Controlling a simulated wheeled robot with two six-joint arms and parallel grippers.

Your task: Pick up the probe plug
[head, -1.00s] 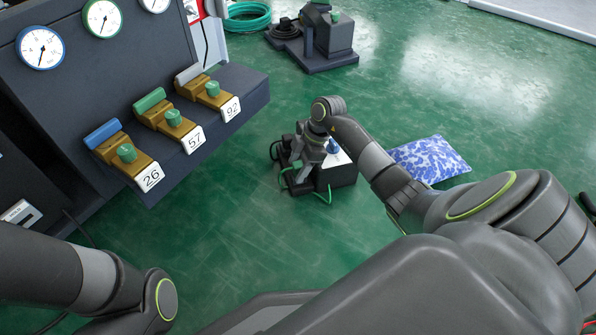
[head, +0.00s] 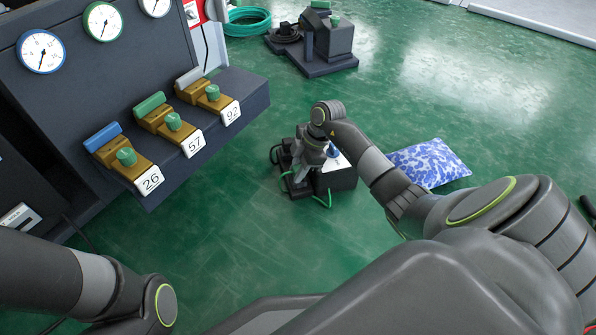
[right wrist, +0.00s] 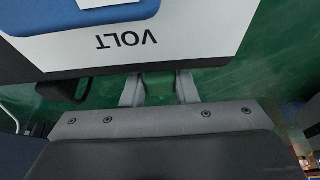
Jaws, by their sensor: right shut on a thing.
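My right gripper (head: 306,173) is down at a small dark box (head: 342,180) on the green floor. The box's white face with the word VOLT (right wrist: 125,42) and a blue part show there. A green lead (head: 324,201) hangs in front of the box. In the head view the plug is mostly hidden by my gripper. My left arm shows at lower left, its gripper out of view.
A dark panel with gauges and three brass valves tagged 26, 57 and 92 (head: 229,113) stands at the left. A blue and white cushion (head: 430,162) lies right of the box. Another dark machine (head: 328,45) and a green hose coil (head: 247,20) are behind. Floor between is clear.

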